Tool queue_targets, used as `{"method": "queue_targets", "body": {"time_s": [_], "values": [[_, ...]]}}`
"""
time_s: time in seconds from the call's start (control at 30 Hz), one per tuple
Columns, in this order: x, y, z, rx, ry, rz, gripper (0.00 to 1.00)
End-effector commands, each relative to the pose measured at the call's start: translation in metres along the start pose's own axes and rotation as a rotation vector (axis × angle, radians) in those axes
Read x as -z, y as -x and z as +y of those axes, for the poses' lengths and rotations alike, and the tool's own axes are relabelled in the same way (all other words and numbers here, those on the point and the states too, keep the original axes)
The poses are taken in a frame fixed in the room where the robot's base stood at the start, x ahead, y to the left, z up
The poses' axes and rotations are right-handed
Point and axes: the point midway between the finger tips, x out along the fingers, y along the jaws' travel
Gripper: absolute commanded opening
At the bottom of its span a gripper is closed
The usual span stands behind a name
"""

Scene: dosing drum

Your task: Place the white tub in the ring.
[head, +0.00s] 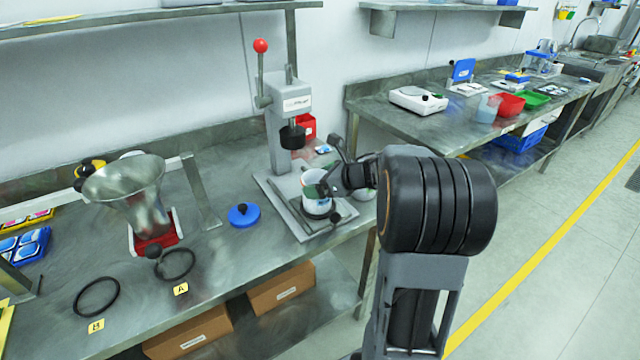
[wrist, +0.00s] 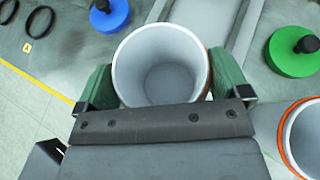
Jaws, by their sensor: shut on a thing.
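The white tub (head: 317,204) is at the press's base plate, upright, with its open mouth up. In the wrist view the tub (wrist: 160,72) is empty and sits between the green fingers of my gripper (wrist: 168,85). My gripper (head: 330,184) is shut on it in the head view. I cannot tell whether the tub touches the plate. Two black rings lie flat on the bench at the left: one by label A (head: 175,264) and one by label B (head: 96,297). Both rings look empty.
A hand press (head: 280,125) with a red-knobbed lever stands behind the tub. A blue lid (head: 244,215) lies between press and funnel (head: 128,190). A second tub (wrist: 303,140) and a green lid (wrist: 291,50) are at right in the wrist view.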

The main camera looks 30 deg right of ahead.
Motion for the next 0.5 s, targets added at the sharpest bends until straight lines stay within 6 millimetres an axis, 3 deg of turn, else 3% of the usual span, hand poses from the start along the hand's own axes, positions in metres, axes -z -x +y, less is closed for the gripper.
{"method": "queue_targets", "body": {"time_s": [0.23,0.27,0.33,0.5], "values": [[0.0059,-0.0024,0.0005,0.000,-0.002,0.006,0.60],[0.0063,-0.0025,0.0005,-0.001,-0.003,0.007,0.95],[0.0064,-0.0025,0.0006,-0.001,-0.003,0.007,1.00],[0.0051,-0.0021,0.0005,0.000,-0.002,0.005,1.00]]}}
